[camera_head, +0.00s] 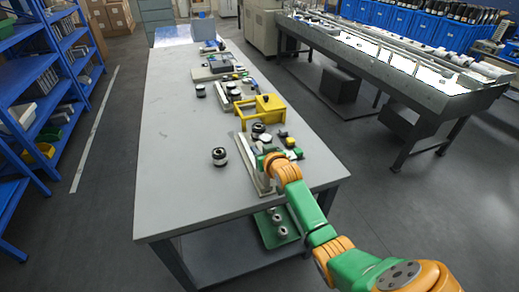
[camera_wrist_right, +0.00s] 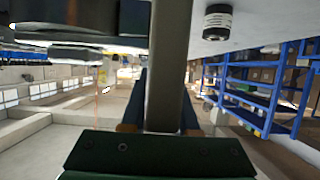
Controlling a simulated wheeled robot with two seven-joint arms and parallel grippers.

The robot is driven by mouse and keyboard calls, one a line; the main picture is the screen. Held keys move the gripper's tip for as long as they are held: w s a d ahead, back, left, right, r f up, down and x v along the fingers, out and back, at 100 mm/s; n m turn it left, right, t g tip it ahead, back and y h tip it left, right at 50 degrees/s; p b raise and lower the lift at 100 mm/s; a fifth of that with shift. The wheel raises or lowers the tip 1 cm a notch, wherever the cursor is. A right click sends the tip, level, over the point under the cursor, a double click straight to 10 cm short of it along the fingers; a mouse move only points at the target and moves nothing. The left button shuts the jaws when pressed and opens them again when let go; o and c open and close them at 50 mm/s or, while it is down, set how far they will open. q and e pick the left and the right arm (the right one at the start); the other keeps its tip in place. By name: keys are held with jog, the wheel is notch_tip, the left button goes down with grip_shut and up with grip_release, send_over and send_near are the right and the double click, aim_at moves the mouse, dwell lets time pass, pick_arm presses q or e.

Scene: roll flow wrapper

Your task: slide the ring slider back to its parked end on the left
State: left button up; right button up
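My right gripper (camera_head: 267,160) is low over the near part of the table, beside a pale rail-like plate (camera_head: 250,165). In the right wrist view a dark bar (camera_wrist_right: 168,65) runs between the fingers of my right gripper (camera_wrist_right: 162,120), one finger close on each side. I cannot tell whether they touch it. The ring slider cannot be told apart for sure; the gripper and arm cover part of the plate. A black-and-white roll (camera_head: 219,156) stands left of the plate and also shows in the wrist view (camera_wrist_right: 217,22). My left gripper is not in view.
A yellow frame (camera_head: 268,105) and several small parts stand behind the gripper on the grey table (camera_head: 175,130). The table's left side is mostly clear. A blue shelf (camera_head: 35,85) stands at the left, across the aisle.

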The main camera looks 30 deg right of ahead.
jog(key=o, duration=0.4)
jog(key=shift+s, duration=0.2)
jog(key=p+v, duration=0.1)
jog(key=v, duration=0.6)
jog(key=shift+s, duration=0.1)
